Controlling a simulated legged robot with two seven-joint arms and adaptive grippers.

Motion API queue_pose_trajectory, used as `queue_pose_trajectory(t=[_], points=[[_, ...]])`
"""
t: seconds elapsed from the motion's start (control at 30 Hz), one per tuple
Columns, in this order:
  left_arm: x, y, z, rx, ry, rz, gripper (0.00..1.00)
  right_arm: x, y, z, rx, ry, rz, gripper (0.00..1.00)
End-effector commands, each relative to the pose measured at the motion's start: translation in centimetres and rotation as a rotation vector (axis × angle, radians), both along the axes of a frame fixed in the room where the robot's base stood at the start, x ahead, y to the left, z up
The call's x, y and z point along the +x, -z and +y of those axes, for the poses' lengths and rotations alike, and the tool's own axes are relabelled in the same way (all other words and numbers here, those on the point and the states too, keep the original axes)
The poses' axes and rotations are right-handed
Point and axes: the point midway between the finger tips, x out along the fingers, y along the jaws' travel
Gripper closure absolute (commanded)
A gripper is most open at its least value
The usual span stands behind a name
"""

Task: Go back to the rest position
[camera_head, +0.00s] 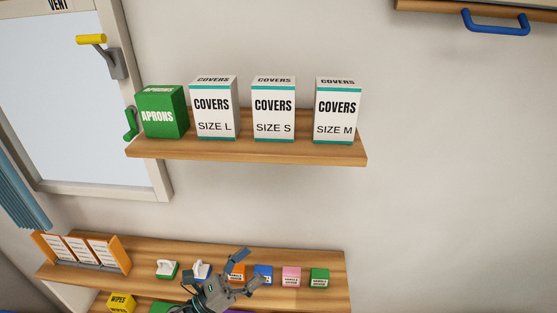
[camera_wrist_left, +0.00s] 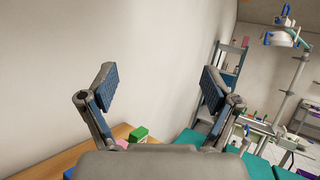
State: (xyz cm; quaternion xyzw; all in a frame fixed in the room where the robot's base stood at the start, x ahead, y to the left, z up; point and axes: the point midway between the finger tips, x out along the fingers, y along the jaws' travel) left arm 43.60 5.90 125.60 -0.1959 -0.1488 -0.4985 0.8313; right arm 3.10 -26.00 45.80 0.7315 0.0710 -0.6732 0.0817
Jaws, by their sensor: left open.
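My left gripper (camera_head: 245,272) is in front of the lower wooden shelf in the head view, with its fingers spread. In the left wrist view its two fingers (camera_wrist_left: 158,88) stand wide apart with nothing between them. My right gripper shows in neither view.
The upper shelf (camera_head: 240,150) holds a green aprons box (camera_head: 162,112) and white covers boxes of size L (camera_head: 213,108), S (camera_head: 273,108) and M (camera_head: 336,110). The lower shelf (camera_head: 325,262) carries small coloured boxes, an orange rack (camera_head: 118,250) and yellow wipes (camera_head: 121,302). Bare wall lies at right.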

Motion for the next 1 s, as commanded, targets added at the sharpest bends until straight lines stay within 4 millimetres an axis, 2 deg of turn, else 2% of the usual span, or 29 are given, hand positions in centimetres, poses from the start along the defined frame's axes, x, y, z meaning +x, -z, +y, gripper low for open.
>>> queue_pose_trajectory(t=[0.03, 0.07, 0.13, 0.17, 0.2, 0.27, 0.3, 0.4, 0.5, 0.6, 0.77, 0.8, 0.9, 1.0], points=[[1.3, 0.8, 1.9, -0.193, -0.053, 0.211, 0.12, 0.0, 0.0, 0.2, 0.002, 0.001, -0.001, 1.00], [2.2, 1.7, 3.3, -0.313, -0.087, 0.340, 0.12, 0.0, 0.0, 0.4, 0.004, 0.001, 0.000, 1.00], [3.6, 4.9, 6.6, -0.594, -0.170, 0.637, 0.12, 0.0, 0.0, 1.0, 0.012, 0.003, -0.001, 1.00], [3.9, 6.8, 7.9, -0.715, -0.208, 0.761, 0.12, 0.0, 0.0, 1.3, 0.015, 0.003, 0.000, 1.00], [4.0, 9.7, 9.6, -0.878, -0.264, 0.920, 0.12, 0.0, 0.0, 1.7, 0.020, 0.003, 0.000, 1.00], [3.2, 14.2, 11.8, -1.104, -0.349, 1.129, 0.12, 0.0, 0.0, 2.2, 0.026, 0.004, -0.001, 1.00], [2.2, 17.2, 12.9, -1.245, -0.409, 1.252, 0.12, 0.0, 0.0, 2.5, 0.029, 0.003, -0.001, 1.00], [-1.5, 23.9, 14.6, -1.560, -0.572, 1.499, 0.12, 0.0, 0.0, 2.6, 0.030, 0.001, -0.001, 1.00], [-5.8, 28.8, 15.2, -1.804, -0.730, 1.663, 0.12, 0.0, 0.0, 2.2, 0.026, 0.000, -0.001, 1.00], [-9.9, 32.1, 15.5, -1.993, -0.877, 1.767, 0.12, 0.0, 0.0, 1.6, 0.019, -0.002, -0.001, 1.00], [-16.0, 35.5, 15.3, -2.228, -1.106, 1.868, 0.12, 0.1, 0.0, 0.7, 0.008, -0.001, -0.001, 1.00], [-17.4, 36.1, 15.2, 2.225, 1.136, -1.840, 0.12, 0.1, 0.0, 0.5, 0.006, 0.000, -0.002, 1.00], [-21.1, 37.3, 14.9, 2.115, 1.163, -1.688, 0.12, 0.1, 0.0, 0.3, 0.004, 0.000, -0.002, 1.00], [-20.2, 40.9, 14.9, 2.102, 1.179, -1.684, 0.12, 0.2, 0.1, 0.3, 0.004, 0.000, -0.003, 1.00]])
